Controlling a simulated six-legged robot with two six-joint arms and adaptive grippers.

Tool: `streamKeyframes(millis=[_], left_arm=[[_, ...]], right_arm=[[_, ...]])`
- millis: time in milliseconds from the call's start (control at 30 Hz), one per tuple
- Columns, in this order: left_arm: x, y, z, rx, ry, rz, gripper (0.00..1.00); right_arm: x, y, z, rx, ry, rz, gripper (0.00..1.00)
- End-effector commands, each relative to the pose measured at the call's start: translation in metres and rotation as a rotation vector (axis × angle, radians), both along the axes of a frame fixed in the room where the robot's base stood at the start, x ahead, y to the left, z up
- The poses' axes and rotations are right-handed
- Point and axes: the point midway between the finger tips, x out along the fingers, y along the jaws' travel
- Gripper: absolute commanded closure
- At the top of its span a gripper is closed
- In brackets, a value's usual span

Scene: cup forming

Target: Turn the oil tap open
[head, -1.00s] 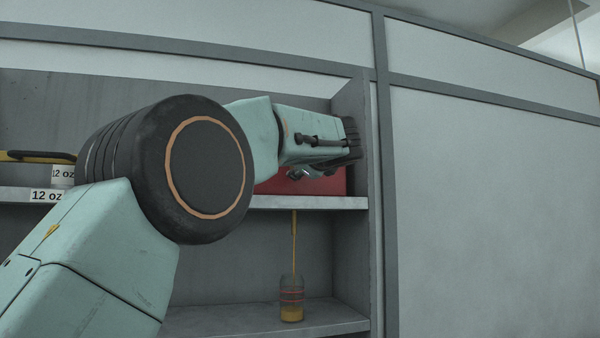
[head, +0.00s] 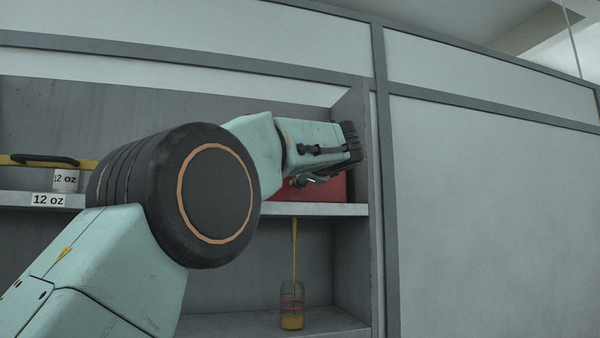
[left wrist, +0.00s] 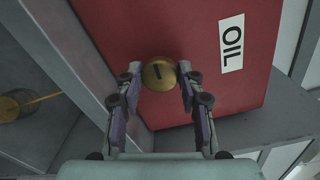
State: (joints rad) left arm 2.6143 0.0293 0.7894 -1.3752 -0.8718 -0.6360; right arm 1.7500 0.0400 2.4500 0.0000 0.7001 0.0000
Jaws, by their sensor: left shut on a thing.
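The red oil container (left wrist: 185,50) with a white "OIL" label fills much of the left wrist view. It also shows on the upper shelf in the head view (head: 330,187), mostly behind my arm. A round brass tap knob (left wrist: 158,75) with a dark slot sits on its face. My left gripper (left wrist: 159,77) is shut on the knob, one finger on each side. In the head view the gripper (head: 352,145) reaches the container and hides the knob. Amber oil (head: 294,250) runs down in a thin stream into a clear cup (head: 292,300) with red lines on the lower shelf.
The upper shelf edge (head: 310,210) runs under the container, with the right cabinet wall (head: 360,240) close beside my gripper.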

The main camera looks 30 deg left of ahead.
Motion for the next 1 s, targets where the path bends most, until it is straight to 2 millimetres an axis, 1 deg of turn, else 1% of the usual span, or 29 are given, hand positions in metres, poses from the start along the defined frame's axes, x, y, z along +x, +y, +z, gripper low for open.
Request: streamKeyframes(millis=[67,100,367,733,867,1000], left_arm=[[0.001,0.0,-0.001,0.0,0.003,-0.002,0.94],[0.001,0.0,-0.001,0.001,0.002,-0.002,0.61],[0.0,0.0,0.0,0.002,0.001,-0.001,0.39],[-0.002,-0.003,0.001,0.003,0.0,-0.002,0.39],[-0.009,-0.012,0.002,0.003,0.001,-0.002,0.39],[-0.022,-0.026,0.001,0.004,0.001,-0.002,0.39]], right_arm=[[0.0,0.0,0.0,0.0,0.0,0.0,0.6],[0.0,0.0,0.0,0.0,0.0,0.0,0.6],[0.0,0.0,0.0,0.0,0.0,0.0,0.6],[0.0,0.0,0.0,0.0,0.0,0.0,0.6],[0.0,0.0,0.0,0.0,0.0,0.0,0.6],[0.0,0.0,0.0,0.0,0.0,0.0,0.6]])
